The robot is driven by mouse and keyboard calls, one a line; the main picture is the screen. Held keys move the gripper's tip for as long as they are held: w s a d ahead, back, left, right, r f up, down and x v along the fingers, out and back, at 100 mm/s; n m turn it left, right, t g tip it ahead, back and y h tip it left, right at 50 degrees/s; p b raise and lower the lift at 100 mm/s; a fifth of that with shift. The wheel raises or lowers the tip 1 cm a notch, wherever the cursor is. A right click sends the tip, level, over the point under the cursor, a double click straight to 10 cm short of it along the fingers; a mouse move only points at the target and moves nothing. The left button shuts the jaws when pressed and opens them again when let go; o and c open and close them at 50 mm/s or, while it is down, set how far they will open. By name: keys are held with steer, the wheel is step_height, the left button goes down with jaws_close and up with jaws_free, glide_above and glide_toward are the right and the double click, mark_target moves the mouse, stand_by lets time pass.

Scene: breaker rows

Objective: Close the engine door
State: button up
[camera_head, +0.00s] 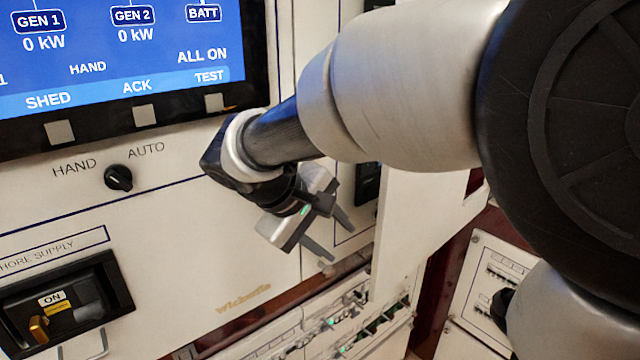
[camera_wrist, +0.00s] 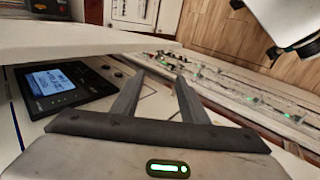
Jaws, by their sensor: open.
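A white door panel (camera_head: 415,225), which looks like the engine door, stands swung out from the cabinet front, partly hidden behind my arm. In the wrist view a white slab (camera_wrist: 85,38), likely the same door, runs edge-on across the upper left. My gripper (camera_head: 336,240) is open and empty, left of the door in the head view and in front of the cabinet face. In the wrist view its two fingers (camera_wrist: 160,80) are spread apart, just below the slab's right end. I cannot tell whether they touch it.
A blue display (camera_head: 120,50), a HAND/AUTO knob (camera_head: 118,178) and a shore supply breaker (camera_head: 65,305) are on the left cabinet face. A small screen unit (camera_wrist: 62,85) sits below the slab. Breaker rows (camera_wrist: 255,100) run along the right, with wooden floor (camera_wrist: 215,22) beyond.

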mark_target(368, 266)
steer(key=b+x, duration=0.2)
steer(key=x, duration=1.5)
steer(key=shift+w+d+f, duration=0.1)
jaws_close()
